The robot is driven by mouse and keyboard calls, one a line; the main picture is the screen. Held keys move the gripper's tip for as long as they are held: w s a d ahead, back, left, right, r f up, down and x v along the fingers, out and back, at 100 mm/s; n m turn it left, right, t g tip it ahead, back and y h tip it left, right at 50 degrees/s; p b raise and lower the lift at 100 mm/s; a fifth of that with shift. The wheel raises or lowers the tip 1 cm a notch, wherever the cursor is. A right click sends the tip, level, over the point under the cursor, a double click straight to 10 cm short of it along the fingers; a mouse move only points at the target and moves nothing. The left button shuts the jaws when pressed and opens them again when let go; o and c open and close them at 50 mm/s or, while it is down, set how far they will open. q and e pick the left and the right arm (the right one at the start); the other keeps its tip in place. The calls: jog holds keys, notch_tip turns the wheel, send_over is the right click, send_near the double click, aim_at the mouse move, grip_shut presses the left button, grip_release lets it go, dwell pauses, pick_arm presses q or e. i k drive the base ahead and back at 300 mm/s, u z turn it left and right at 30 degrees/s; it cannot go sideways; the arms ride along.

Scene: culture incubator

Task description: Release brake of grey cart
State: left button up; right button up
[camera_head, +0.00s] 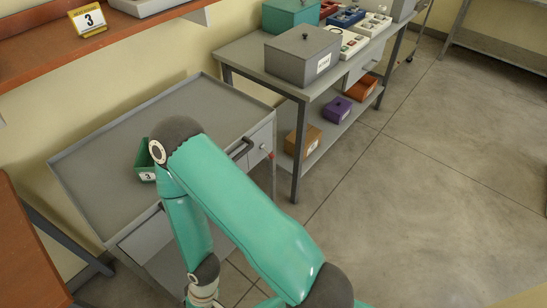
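The grey cart (105,170) stands at the left centre, against the wall. It has a raised rim, a drawer front and a dark handle (241,149) on its right side. I cannot make out the brake; the cart's lower part is mostly hidden by my teal arm or out of frame. That arm rises from the bottom edge, bends over the cart's front, and its forearm hangs down in front of the cart. Its wrist is at the bottom edge, and the gripper is below the picture. My other gripper is not in view either.
A green box labelled 3 (145,163) sits on the cart top, partly behind my arm. A grey workbench (246,60) stands just right of the cart, with a lidded grey box (303,56) on top. A brown table (22,250) is at left. Open floor (440,190) lies right.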

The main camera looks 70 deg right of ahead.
aim_at(271, 156)
jog(key=z, duration=0.6)
jog(key=k, duration=0.1)
jog(key=u, duration=2.05)
jog(key=i, duration=0.1)
jog(key=z, duration=3.5)
jog(key=i, duration=0.6)
jog(key=u, duration=0.05)
jog(key=k, duration=0.55)
jog(key=z, duration=0.1)
